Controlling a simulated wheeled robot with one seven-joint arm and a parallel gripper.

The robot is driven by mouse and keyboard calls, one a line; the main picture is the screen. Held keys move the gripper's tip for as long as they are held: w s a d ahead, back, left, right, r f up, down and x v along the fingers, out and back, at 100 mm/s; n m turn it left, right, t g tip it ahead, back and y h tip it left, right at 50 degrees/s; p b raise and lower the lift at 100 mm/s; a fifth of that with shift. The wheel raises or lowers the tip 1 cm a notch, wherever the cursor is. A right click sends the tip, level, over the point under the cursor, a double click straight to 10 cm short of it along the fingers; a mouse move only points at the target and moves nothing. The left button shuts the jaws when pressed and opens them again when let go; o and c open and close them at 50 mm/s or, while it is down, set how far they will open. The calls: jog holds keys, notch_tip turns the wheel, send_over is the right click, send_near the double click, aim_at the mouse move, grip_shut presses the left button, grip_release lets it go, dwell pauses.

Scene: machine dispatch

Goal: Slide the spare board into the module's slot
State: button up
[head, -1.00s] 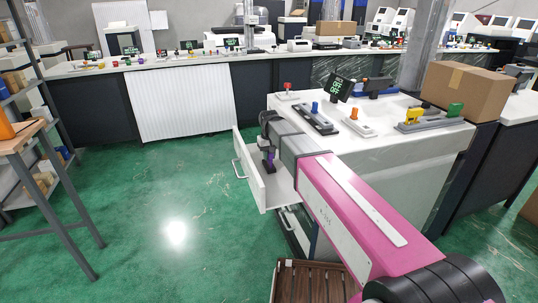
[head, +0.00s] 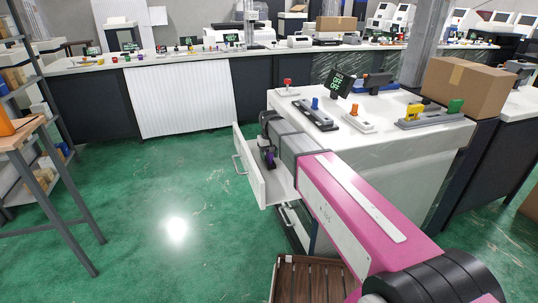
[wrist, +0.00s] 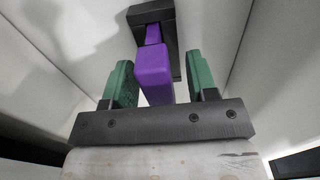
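A purple block (wrist: 154,72) on a dark base (wrist: 150,14) is inside the open drawer (head: 251,172). I cannot tell whether it is the spare board or its handle. My gripper (wrist: 163,82) reaches down into the drawer, its two green fingers apart on either side of the purple block. A gap shows on the right side; on the left, the finger is close to the block. In the head view my gripper (head: 269,158) is small and partly hidden by the drawer front. The module's slot cannot be made out.
A slatted wooden crate (head: 306,280) is below. Green floor at left is clear.

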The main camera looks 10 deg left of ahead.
notch_tip(320, 180, up, 11)
jog(key=shift+f, duration=0.1)
dwell(0.7)
jog(key=shift+s, duration=0.15)
